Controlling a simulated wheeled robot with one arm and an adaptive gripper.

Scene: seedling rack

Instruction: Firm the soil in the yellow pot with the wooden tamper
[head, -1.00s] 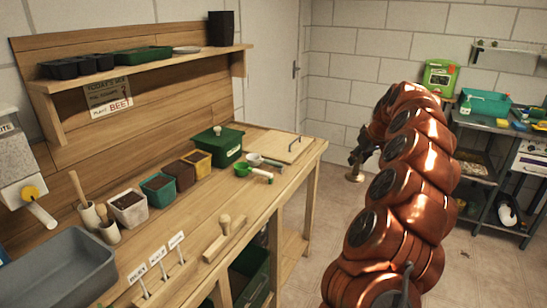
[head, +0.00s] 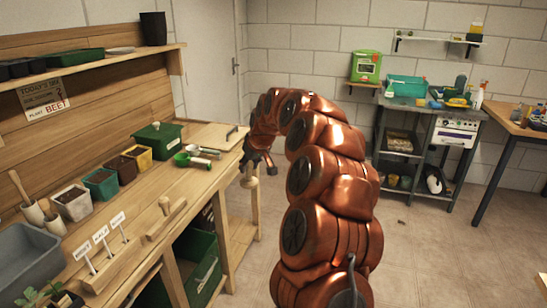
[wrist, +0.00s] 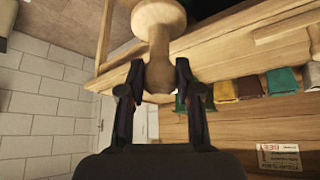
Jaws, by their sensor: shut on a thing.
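The yellow pot (head: 146,154) stands upright at the right end of a row of pots on the bench, with dark soil inside. It also shows in the wrist view (wrist: 283,80), upside down. My gripper (head: 254,164) is beside the bench's right end, apart from the pot and to its right.
Brown, teal and white pots (head: 74,204) stand left of the yellow one. A shelf (head: 100,72) overhangs the back. A wooden block with a peg (head: 165,218) sits in front.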

